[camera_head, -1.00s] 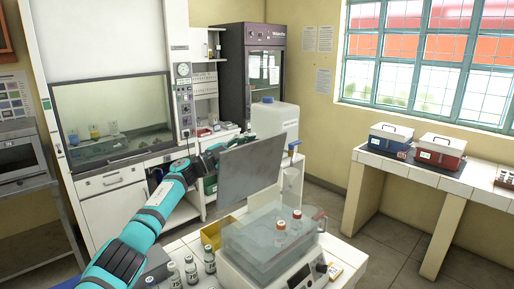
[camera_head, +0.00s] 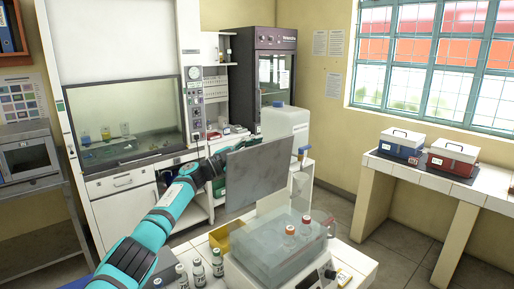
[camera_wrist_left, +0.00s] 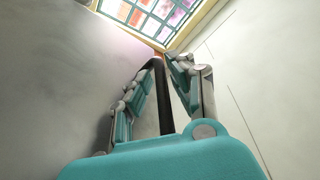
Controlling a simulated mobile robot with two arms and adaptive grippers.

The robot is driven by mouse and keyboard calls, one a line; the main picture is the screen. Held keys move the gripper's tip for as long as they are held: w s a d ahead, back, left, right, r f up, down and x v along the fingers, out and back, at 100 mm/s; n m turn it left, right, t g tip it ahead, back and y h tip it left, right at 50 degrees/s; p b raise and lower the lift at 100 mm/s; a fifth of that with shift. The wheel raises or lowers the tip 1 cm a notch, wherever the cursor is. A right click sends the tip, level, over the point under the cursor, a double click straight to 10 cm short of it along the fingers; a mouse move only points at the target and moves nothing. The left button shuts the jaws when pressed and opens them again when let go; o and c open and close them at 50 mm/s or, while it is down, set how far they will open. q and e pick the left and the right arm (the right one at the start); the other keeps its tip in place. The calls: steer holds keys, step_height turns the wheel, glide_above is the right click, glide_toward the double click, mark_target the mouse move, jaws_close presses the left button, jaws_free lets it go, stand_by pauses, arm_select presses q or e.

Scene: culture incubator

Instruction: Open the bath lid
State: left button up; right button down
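The bath (camera_head: 262,258) is a clear, low tank with a white front on the bench in the lower middle of the head view. Its lid (camera_head: 257,177) is a flat grey plate standing near upright over the tank's far left side. My left gripper (camera_head: 219,160) is at the lid's upper left edge, on its outer face. In the left wrist view, the two fingers (camera_wrist_left: 160,80) close in on a dark handle bar (camera_wrist_left: 164,100); the lid's grey face (camera_wrist_left: 50,80) fills the left. Finger contact is partly hidden. My right gripper is not in view.
A large white container (camera_head: 286,130) stands beyond the lid.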

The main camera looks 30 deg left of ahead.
arm_select(q)
steer(key=v, duration=1.2)
steer(key=shift+r, duration=0.1)
